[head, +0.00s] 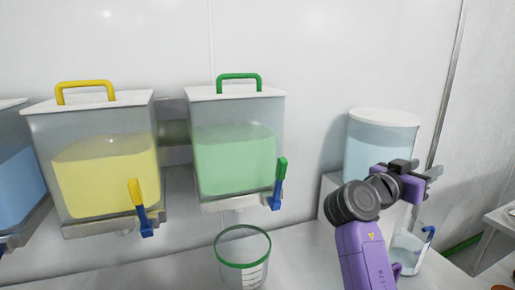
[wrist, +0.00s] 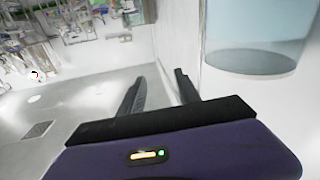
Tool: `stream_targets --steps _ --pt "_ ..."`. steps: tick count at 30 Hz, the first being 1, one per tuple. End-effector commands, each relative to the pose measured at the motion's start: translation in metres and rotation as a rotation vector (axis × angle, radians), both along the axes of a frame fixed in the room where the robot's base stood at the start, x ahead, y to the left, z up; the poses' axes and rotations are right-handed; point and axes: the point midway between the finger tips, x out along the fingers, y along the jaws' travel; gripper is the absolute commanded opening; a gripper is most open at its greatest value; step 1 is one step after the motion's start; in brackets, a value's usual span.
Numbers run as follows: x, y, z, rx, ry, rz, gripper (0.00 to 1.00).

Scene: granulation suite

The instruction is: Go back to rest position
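My gripper (head: 430,181) is raised at the right of the head view, in front of a clear round container of pale blue liquid (head: 375,148). In the wrist view my gripper (wrist: 161,82) has its two dark fingers apart with nothing between them. The blue container (wrist: 252,40) also shows there at the upper right, beside the fingers and apart from them. My purple arm hides part of the container's stand.
A green-rimmed clear beaker (head: 243,264) stands below the green one. A small jug (head: 408,252) stands behind my arm. A side table (head: 503,217) is at far right.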

Motion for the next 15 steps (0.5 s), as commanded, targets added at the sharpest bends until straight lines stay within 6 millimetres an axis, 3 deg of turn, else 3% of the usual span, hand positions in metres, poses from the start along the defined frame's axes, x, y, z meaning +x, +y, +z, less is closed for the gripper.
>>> stream_targets --steps 3,6,11,15 --pt "0.012 0.012 0.007 -0.028 0.003 0.094 0.39" --pt "0.02 0.025 0.0 -0.058 0.019 0.189 0.39" --pt "0.025 0.049 -0.026 -0.101 0.045 0.338 0.39" --pt "0.02 0.073 -0.061 -0.136 0.068 0.471 0.39"
